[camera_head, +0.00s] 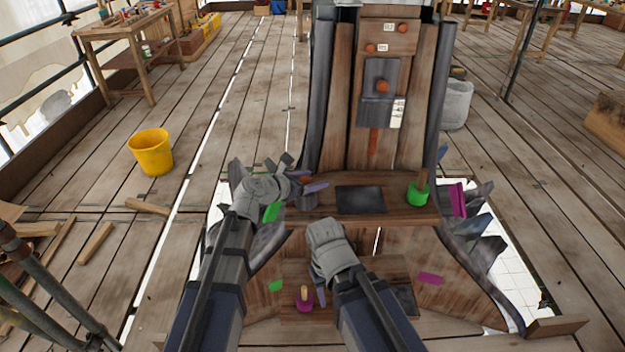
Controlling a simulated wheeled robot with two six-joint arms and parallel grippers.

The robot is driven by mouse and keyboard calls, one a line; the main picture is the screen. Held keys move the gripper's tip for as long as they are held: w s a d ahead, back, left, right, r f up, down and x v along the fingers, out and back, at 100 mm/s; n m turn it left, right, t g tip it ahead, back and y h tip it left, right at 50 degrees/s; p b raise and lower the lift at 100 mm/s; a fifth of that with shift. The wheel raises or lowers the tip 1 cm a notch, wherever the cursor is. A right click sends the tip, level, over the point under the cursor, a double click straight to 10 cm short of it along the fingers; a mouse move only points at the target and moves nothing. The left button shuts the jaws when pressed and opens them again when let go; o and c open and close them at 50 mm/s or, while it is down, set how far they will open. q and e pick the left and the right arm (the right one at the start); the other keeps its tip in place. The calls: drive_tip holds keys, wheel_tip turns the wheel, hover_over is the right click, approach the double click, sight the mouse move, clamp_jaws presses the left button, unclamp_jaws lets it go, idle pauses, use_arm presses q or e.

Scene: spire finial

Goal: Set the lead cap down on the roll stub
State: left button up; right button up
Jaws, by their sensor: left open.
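My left gripper (302,177) is open at the left end of the wooden ledge (388,207). A small dark grey, cup-like piece (307,201), possibly the lead cap, is just below its fingers. A reddish-brown bit shows above that piece, partly hidden by the fingers; I cannot tell whether it is the roll stub. A wooden peg stands in a green collar (418,194) at the ledge's right end. Another short peg in a magenta collar (304,302) is on the lower board. My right gripper (328,238) is over the lower front; its fingertips are hidden.
A tall wooden panel with grey sides (436,90) rises behind the ledge, with orange knobs (382,86). A dark flat plate (360,199) lies mid-ledge. Grey jagged leaves (478,240) flank the structure. A yellow bucket (151,151) stands on open planks at left.

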use_arm(q)
drive_tip(key=p+v, duration=0.4)
drive_tip(key=v, duration=0.8)
drive_tip(key=s+d+f+m+g+y, duration=0.25)
drive_tip(key=s+f+m, duration=0.25)
drive_tip(key=m, duration=0.3)
drive_tip(key=s+d+f+m+g+y, duration=0.1)
drive_tip(key=s+d+f+m+g, duration=0.3)
drive_tip(key=m, duration=0.4)
drive_tip(key=s+a+f+m+g+y, duration=0.3)
drive_tip(key=s+a+m+y, duration=0.3)
drive_tip(key=s+m, duration=0.4)
drive_tip(key=f+m+y, duration=0.1)
drive_tip(key=m, duration=0.3)
drive_tip(key=shift+s+a+f+m, duration=0.2)
drive_tip(key=shift+s+a+m, duration=0.05)
drive_tip(key=shift+s+m, duration=0.15)
wheel_tip(320, 180, up, 10)
drive_tip(key=p, duration=1)
